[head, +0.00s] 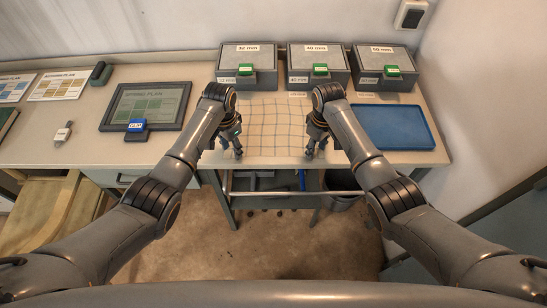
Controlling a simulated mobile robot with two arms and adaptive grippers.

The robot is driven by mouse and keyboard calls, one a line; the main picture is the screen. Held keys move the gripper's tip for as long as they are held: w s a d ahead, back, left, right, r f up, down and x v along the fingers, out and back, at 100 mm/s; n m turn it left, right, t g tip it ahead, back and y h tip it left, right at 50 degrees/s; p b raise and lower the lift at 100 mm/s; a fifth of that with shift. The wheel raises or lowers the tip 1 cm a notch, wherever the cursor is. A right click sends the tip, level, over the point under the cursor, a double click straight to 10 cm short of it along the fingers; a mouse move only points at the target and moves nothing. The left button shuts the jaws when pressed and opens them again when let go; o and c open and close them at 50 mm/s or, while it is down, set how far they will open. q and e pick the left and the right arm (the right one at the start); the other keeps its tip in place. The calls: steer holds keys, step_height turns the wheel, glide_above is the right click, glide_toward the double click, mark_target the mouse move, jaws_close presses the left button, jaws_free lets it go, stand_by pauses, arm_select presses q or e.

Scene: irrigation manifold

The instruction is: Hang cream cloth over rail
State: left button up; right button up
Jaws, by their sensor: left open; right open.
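The cream cloth (270,126) has a faint grid pattern and lies flat on the bench between my two grippers. My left gripper (232,152) is open at the cloth's left edge, fingers pointing down. My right gripper (315,152) is open at the cloth's right edge, also pointing down. Neither holds anything that I can see; whether the fingertips touch the cloth is too small to tell. The rail (290,193) is a pale horizontal bar below the bench's front edge, running between my forearms.
Three grey lidded boxes (247,57) stand behind the cloth. A blue tray (393,127) lies to the right. A framed plan (147,106) with a blue clip (137,126) lies to the left. A dark bin (342,190) stands below. An open wooden drawer (50,205) juts out at left.

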arm_select(q)
steer(key=shift+f, duration=0.25)
arm_select(e)
steer(key=shift+f, duration=0.25)
arm_select(q)
steer(key=shift+r, duration=0.15)
steer(key=shift+c, duration=0.6)
arm_select(e)
steer(key=shift+r, duration=0.1)
steer(key=shift+c, duration=0.5)
arm_select(q)
steer(key=c, duration=0.5)
arm_select(e)
steer(key=c, duration=0.5)
arm_select(q)
jaws_close()
arm_select(e)
jaws_close()
steer(key=shift+s, duration=0.1)
arm_select(q)
steer(key=shift+s, duration=0.1)
arm_select(e)
steer(key=shift+f, duration=0.2)
steer(key=shift+r, duration=0.1)
